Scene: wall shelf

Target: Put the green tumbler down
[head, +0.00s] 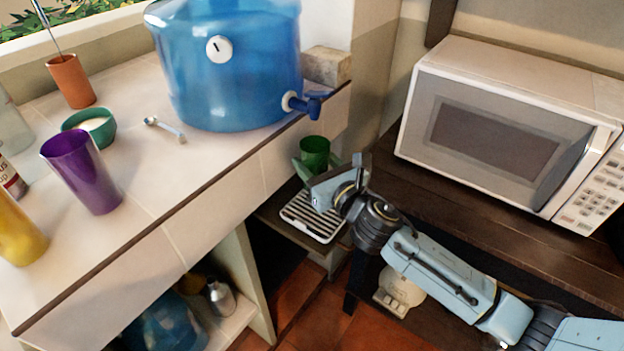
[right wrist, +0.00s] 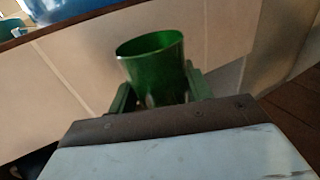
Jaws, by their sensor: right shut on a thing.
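The green tumbler (head: 315,152) is held between the fingers of my right gripper (head: 318,168), below and in front of the counter edge. In the right wrist view the tumbler (right wrist: 152,72) is open-topped, slightly tilted in the picture, with green fingers on both sides of it; its lower part is hidden by the gripper body. In the head view it appears above a small shelf with a white slatted tray (head: 312,216), under the blue dispenser's tap (head: 303,104). I cannot tell the height between tumbler and tray. My left gripper is not in view.
The blue water dispenser (head: 225,60) stands on the tiled counter (head: 165,185). A purple tumbler (head: 80,172), a yellow tumbler (head: 15,235), a green bowl (head: 100,128) and a spoon (head: 165,129) are on it. A microwave (head: 510,140) stands on the dark table at right.

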